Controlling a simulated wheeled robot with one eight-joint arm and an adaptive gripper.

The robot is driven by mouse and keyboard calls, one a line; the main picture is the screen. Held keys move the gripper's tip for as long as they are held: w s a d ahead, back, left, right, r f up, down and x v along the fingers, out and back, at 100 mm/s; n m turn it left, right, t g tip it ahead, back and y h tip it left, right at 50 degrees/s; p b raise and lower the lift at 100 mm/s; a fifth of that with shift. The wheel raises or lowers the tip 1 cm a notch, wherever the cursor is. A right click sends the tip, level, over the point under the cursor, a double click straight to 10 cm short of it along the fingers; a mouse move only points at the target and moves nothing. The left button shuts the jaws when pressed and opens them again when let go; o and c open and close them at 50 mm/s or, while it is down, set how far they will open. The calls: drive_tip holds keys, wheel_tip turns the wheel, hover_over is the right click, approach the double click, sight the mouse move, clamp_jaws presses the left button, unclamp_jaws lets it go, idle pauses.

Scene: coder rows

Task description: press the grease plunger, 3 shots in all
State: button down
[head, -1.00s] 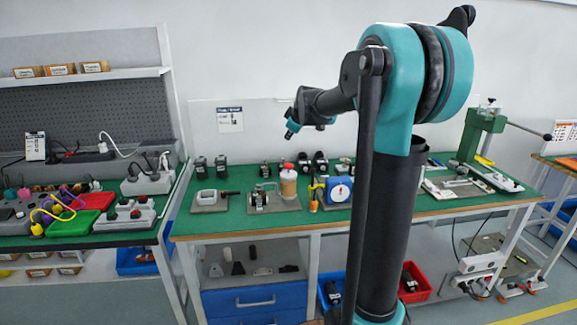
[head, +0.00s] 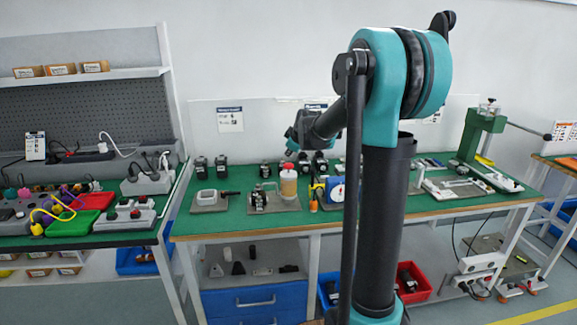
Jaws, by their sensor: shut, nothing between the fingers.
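A grease unit with an amber cylinder (head: 288,184) and a red cap (head: 288,166) stands upright on a small grey plate on the green bench; I take the red cap to be its plunger. My gripper (head: 291,147) points downward just above the red cap, small and dark in the head view. Its fingers are shut and empty. A narrow gap seems to show between fingertips and cap, but I cannot tell whether they line up in depth. A dark metal fitting (head: 260,197) sits left of the cylinder on the same plate.
A grey block with a handle (head: 207,198) stands to the left, and an orange-handled tool (head: 313,195) close to the right. A blue gauge (head: 334,188) is partly hidden by my arm. Black blocks (head: 221,165) line the bench back. A green press (head: 482,135) stands far right.

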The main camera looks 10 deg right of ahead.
sight(289, 165)
drive_tip(key=shift+f, duration=0.85)
drive_tip(key=shift+f, duration=0.1)
idle(0.8)
drive_tip(key=shift+f, duration=0.3)
drive_tip(key=shift+f, duration=0.85)
idle(1.0)
drive_tip(key=shift+r, duration=1.25)
drive_tip(key=shift+r, duration=0.1)
drive_tip(key=shift+r, duration=2.4)
